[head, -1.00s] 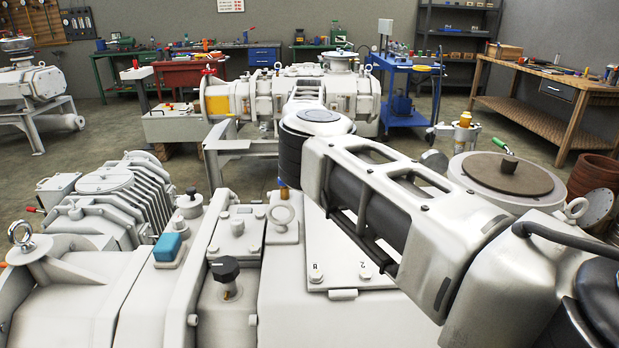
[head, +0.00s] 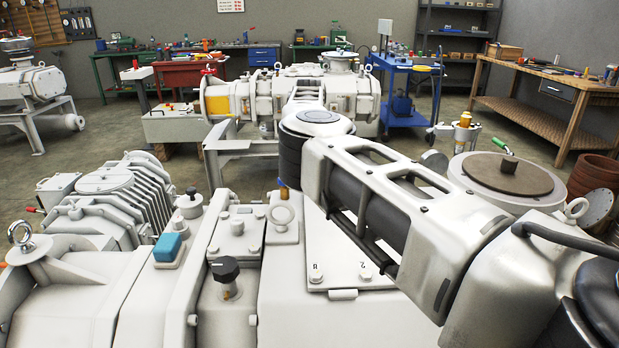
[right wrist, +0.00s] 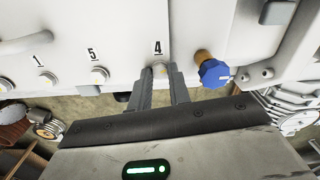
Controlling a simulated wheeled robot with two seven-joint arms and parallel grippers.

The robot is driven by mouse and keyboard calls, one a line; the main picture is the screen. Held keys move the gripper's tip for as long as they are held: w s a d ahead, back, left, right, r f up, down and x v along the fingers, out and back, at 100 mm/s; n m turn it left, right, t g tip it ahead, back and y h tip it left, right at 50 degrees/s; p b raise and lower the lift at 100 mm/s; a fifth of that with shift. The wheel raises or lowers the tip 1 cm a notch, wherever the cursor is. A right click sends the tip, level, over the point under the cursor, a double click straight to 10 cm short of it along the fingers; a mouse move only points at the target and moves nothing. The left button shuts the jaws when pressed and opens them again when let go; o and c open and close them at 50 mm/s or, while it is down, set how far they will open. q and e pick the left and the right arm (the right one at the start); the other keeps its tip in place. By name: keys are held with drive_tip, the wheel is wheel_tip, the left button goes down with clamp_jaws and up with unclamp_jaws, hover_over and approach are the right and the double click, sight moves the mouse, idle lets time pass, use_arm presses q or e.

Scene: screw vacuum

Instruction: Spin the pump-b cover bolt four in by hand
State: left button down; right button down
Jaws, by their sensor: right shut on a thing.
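The cover plate (head: 340,275) lies on the pump housing in the head view, with bolt heads by the stamped digits at its front edge. My right arm crosses above it and hides the far part of the plate and the right gripper. In the right wrist view, my right gripper (right wrist: 160,76) is shut on the bolt under the number 4 (right wrist: 159,70); the fingers cover most of it. Bolts marked 1 (right wrist: 48,78) and 5 (right wrist: 99,75) sit to its left on the cover. My left gripper is not in view.
A blue-capped knob on a brass stem (right wrist: 213,72) stands close to the right of the gripper. Another pump (head: 290,92) and workbenches stand behind.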

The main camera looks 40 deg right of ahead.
drive_tip(key=shift+r, duration=0.1)
drive_tip(key=c, duration=1.3)
unclamp_jaws()
use_arm(q)
drive_tip(key=p, duration=0.2)
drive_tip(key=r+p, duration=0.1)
drive_tip(key=p, duration=0.1)
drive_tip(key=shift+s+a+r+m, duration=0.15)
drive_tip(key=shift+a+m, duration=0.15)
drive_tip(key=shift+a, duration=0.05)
use_arm(e)
wheel_tip(320, 180, up, 16)
